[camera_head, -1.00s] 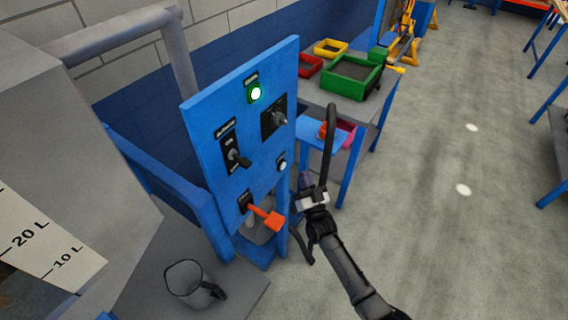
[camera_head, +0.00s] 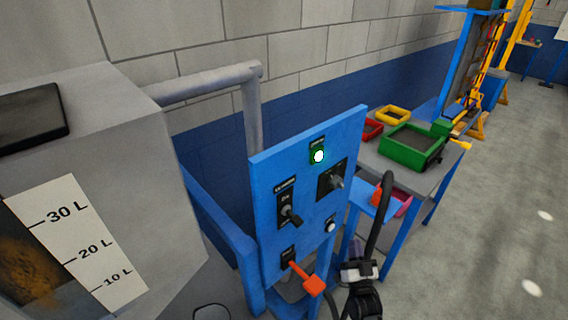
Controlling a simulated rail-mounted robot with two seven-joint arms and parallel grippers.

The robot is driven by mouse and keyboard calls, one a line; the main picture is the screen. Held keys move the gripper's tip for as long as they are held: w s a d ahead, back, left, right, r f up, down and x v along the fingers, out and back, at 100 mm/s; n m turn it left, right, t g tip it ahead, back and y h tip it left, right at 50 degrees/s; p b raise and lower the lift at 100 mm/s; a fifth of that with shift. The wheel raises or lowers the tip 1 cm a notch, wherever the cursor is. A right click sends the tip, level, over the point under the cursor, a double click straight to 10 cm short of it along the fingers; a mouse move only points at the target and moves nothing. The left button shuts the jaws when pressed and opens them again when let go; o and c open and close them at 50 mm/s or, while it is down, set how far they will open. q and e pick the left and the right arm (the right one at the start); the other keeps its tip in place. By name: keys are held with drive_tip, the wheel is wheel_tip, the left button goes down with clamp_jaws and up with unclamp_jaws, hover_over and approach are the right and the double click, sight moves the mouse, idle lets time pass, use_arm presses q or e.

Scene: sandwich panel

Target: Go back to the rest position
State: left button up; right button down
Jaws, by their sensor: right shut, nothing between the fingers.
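My right gripper (camera_head: 354,250) is at the bottom, just right of the blue control panel (camera_head: 265,205), with a curved black cable rising above it. It is shut with nothing held, and looks apart from the red-orange lever (camera_head: 312,284) low on the panel. The panel carries a lit green lamp (camera_head: 318,156), a rotary switch (camera_head: 335,181), a black toggle switch (camera_head: 290,215) and a small white button (camera_head: 330,225). My left gripper is not in view.
A grey tank with a litre scale (camera_head: 75,240) stands at left. A grey pipe (camera_head: 252,110) rises behind the panel. A table to the right holds a green tray (camera_head: 408,160), a yellow bin (camera_head: 393,113) and a red bin (camera_head: 372,128). Open floor lies at far right.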

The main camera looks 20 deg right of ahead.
drive_tip(key=s+a+f+n+g+y, duration=0.65)
drive_tip(key=s+a+f+g, duration=0.25)
drive_tip(key=s+a+g, duration=0.4)
drive_tip(key=s+a+n+g, duration=0.15)
drive_tip(key=s+g, duration=0.45)
drive_tip(key=s, duration=1.6)
wheel_tip(320, 180, up, 33)
drive_tip(key=p, duration=3.1)
drive_tip(key=shift+a+f+p, duration=0.2)
drive_tip(key=shift+a+p, duration=0.15)
